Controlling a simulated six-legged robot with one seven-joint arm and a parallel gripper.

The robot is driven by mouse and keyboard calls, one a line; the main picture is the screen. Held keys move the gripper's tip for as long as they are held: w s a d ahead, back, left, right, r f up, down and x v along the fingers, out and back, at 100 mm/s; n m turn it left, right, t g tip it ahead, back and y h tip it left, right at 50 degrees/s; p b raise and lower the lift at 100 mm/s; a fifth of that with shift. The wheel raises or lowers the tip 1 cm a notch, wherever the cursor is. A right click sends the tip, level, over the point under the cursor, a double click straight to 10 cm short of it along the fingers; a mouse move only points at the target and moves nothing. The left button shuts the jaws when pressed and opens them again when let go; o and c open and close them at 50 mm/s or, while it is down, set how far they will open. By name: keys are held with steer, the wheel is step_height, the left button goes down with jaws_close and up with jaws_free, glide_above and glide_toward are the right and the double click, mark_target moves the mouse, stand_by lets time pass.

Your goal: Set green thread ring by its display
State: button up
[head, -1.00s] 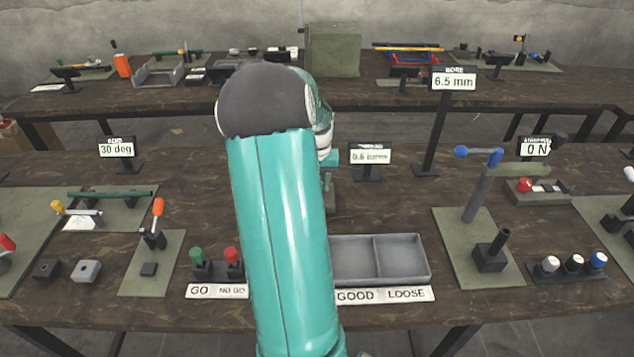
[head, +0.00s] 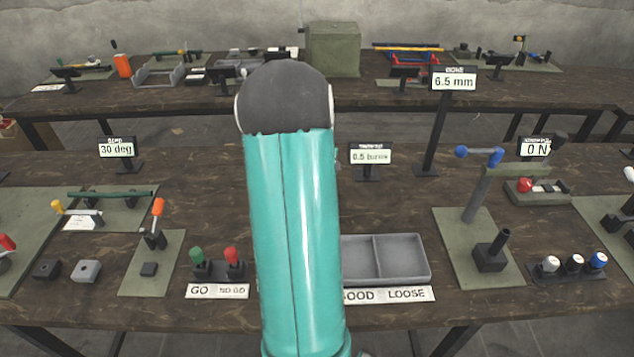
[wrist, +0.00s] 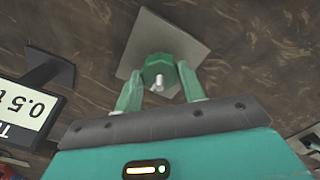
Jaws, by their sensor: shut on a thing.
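The green thread ring (wrist: 158,68) shows in the wrist view between the fingers of my gripper (wrist: 161,76), which is shut on it. A pale metal stud end (wrist: 157,85) shows at the ring's middle. Behind the ring lies a square grey-green plate (wrist: 150,32). The display (head: 371,154) stands right of my arm in the head view and reads about 0.5 turns. In the wrist view the same display (wrist: 27,112) is at the left, upside down. In the head view my own arm hides the ring and gripper.
A grey two-part tray (head: 402,258) sits right of my arm, with GOOD and LOOSE labels in front. A green and red gauge stand (head: 216,268) is on the left. The 6.5 mm sign (head: 453,80) stands farther right. Bare wood surrounds the display.

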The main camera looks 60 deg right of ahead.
steer(key=shift+n, duration=0.4)
steer(key=o, duration=1)
steer(key=shift+c, duration=0.2)
steer(key=shift+r, duration=0.1)
step_height(320, 180, up, 14)
